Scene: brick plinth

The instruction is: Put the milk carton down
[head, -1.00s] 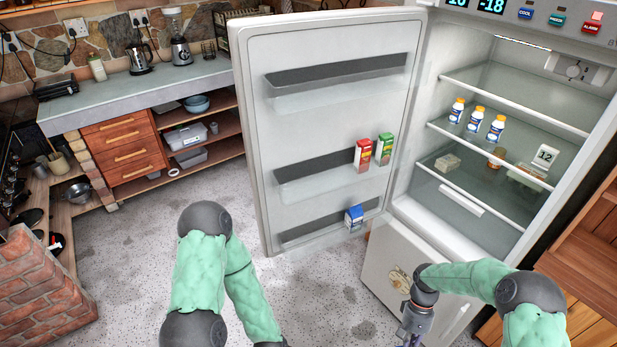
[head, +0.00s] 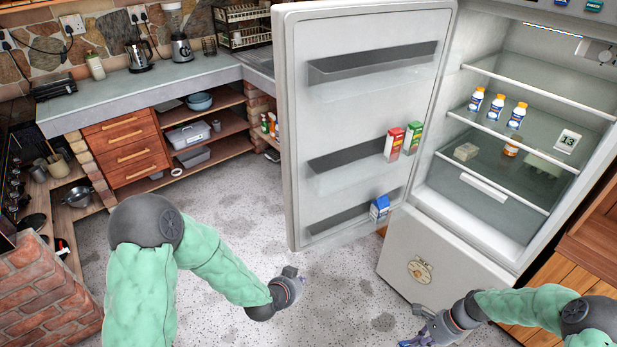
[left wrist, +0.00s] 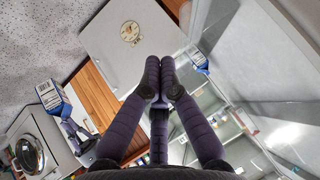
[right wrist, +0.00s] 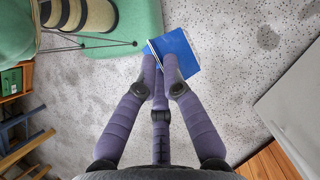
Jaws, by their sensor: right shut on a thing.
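A blue and white carton (left wrist: 50,95) is held by my right gripper; in the right wrist view its blue face (right wrist: 178,48) shows between the fingertips (right wrist: 162,68). In the head view my right gripper (head: 418,338) is at the lower edge, in front of the fridge's lower door, and only a bit of blue shows at its tip. The carton is held above the floor, touching no surface that I can see. My left gripper (head: 292,279) is over the floor left of the fridge. In the left wrist view its fingertips (left wrist: 158,72) are together with nothing between them.
The fridge door (head: 365,60) stands open. Its racks hold a red carton (head: 394,144), a green carton (head: 412,138) and a blue carton (head: 379,208). White bottles (head: 496,106) stand on a fridge shelf. The counter (head: 150,85) at the left has clear stretches. A brick plinth (head: 50,305) is at lower left.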

